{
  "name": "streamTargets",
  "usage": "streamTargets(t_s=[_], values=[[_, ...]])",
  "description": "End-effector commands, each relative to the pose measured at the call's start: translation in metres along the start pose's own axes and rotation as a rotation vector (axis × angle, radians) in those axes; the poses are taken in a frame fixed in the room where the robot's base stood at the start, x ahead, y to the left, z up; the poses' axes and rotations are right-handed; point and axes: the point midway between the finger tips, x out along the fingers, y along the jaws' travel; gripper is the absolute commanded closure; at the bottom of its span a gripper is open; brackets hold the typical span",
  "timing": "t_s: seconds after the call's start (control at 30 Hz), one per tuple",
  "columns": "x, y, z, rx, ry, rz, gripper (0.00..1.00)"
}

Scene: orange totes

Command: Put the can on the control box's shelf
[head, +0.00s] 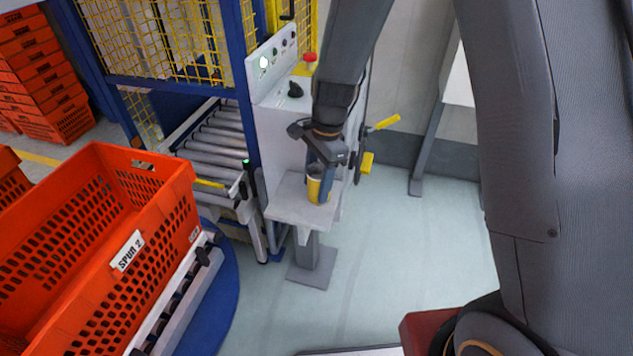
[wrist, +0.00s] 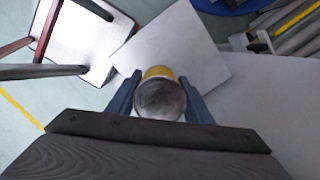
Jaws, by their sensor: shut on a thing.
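The can (head: 314,190) is yellow with a grey part and stands upright at the control box's shelf (head: 288,207). My gripper (head: 321,183) is above the shelf with its fingers around the can, shut on it. In the wrist view the can's round grey top (wrist: 160,100) sits between the two fingers, with a yellow band showing beyond it. The pale shelf (wrist: 190,45) lies beneath and beyond the can. I cannot tell whether the can's base touches the shelf. The control box (head: 280,130) is a light grey cabinet behind the shelf.
An orange tote (head: 95,235) stands on a conveyor at the left. A roller conveyor (head: 215,140) and yellow mesh fence (head: 150,40) are behind, left of the control box. A red button (head: 310,57) tops the box. The floor to the right is clear.

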Motion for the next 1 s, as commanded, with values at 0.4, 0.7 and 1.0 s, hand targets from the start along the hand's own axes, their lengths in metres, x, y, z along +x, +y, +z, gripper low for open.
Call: streamTargets(t_s=[0.4, 0.7, 1.0], values=[[0.002, 0.000, -0.001, 0.000, 0.000, 0.000, 0.35], [-0.002, 0.000, 0.000, 0.000, 0.000, -0.001, 0.35], [-0.046, -0.002, -0.001, -0.001, 0.001, -0.005, 0.35]])
